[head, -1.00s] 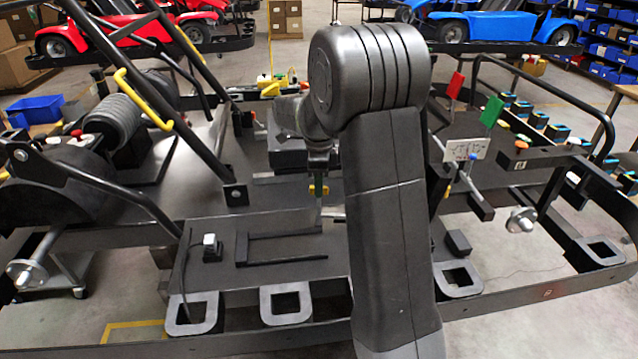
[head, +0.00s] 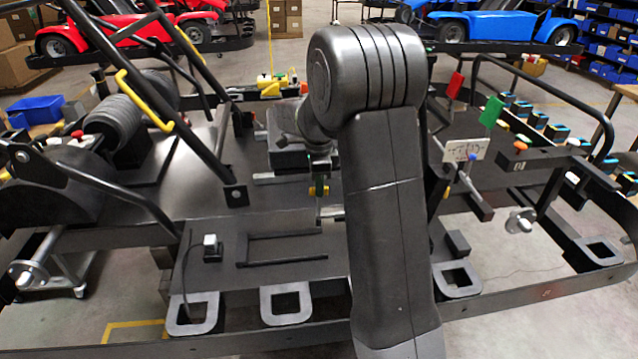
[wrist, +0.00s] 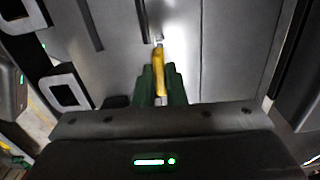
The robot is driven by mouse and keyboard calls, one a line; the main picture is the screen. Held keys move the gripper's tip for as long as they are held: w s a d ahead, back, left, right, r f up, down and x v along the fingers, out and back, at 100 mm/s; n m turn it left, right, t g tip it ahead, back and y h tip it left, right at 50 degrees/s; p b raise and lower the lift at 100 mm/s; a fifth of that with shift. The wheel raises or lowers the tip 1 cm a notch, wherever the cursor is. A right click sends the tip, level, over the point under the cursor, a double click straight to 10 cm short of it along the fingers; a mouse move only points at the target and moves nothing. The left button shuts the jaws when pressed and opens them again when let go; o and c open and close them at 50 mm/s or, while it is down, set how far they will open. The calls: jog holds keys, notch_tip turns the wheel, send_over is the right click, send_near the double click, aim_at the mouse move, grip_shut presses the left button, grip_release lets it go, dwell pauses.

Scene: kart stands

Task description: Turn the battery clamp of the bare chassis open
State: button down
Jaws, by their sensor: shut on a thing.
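The yellow battery clamp lever (wrist: 158,70) stands between the green fingers of my gripper (wrist: 160,88) in the wrist view, and the fingers are shut on it. In the head view my gripper (head: 319,180) points down over the bare chassis (head: 205,255), with a little of the yellow lever (head: 312,190) showing beside the fingers. The clamp's foot and pivot are small and partly hidden, so its exact angle is hard to tell.
My arm hides the middle of the chassis in the head view. Black rails (head: 285,261) and a small black block with a white top (head: 211,246) lie on the near plate. Sloping black tubes (head: 190,110) rise at the left. A white sign (head: 466,150) stands at the right.

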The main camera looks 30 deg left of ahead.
jog(key=shift+n, duration=0.4)
jog(key=c, duration=1.5)
grip_release()
notch_tip(320, 180, up, 14)
jog(key=shift+f, duration=0.1)
